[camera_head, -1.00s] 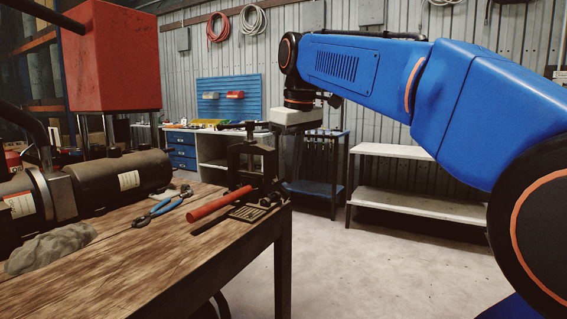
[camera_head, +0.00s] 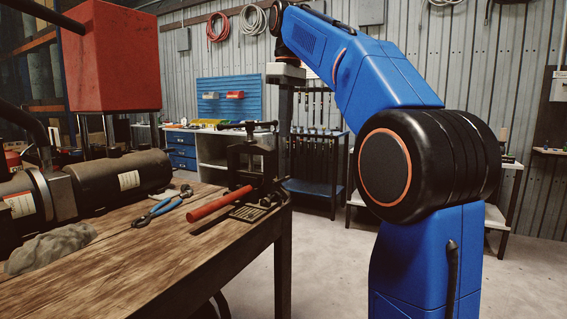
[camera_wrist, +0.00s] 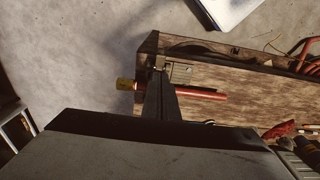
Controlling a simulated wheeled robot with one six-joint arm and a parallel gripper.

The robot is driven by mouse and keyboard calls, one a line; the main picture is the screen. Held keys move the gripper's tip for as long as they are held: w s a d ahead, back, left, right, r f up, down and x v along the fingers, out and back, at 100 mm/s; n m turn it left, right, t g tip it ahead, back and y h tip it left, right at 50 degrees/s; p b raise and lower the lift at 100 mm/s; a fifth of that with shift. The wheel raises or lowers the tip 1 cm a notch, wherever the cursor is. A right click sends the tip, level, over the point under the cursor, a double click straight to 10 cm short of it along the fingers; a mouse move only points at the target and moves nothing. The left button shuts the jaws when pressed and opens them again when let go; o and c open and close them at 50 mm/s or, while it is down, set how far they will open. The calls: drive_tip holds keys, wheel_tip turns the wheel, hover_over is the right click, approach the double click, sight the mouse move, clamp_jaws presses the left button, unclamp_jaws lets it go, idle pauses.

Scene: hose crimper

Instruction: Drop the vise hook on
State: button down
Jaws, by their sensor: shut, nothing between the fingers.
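The dark pipe vise (camera_head: 252,165) stands upright at the near right corner of the wooden bench, with a cross handle (camera_head: 247,126) on top. A red hose (camera_head: 220,203) lies at its foot. I cannot make out the hook apart from the dark frame. My gripper (camera_wrist: 160,70) is shut and empty, its fingers pointing down at the bench end in the wrist view. There the fingers cover much of the vise, and the red hose (camera_wrist: 207,94) passes behind them to a brass fitting (camera_wrist: 125,84). In the head view the gripper's pale body (camera_head: 285,73) is above and right of the vise.
The bench (camera_head: 130,262) holds blue-handled pliers (camera_head: 157,211), a grey cloth (camera_head: 50,248) and a large dark cylinder machine (camera_head: 110,188) under a red block (camera_head: 112,60). A blue tool rack (camera_head: 312,188) stands behind. The floor right of the bench is clear.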

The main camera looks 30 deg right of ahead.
sight(288, 177)
drive_tip(key=f, duration=1)
drive_tip(key=shift+w+a, duration=0.15)
drive_tip(key=shift+w, duration=0.05)
drive_tip(key=shift+s+d+f+t+y, duration=0.3)
drive_tip(key=shift+s+t+y, duration=0.25)
drive_tip(key=shift+t, duration=0.35)
idle(0.3)
drive_tip(key=shift+d, duration=0.1)
drive_tip(key=shift+s+d+f+t+y, duration=0.2)
drive_tip(key=shift+s+f+t+y, duration=0.1)
drive_tip(key=shift+t+y, duration=0.25)
drive_tip(key=shift+s+d+f+t+y, duration=0.2)
drive_tip(key=shift+s+f+t+y, duration=0.15)
drive_tip(key=shift+t, duration=0.3)
drive_tip(key=t, duration=0.1)
drive_tip(key=f+t+y, duration=0.1)
drive_tip(key=t+y, duration=0.1)
drive_tip(key=shift+s+d+f, duration=0.25)
drive_tip(key=shift+s+f, duration=0.05)
drive_tip(key=shift+f, duration=0.45)
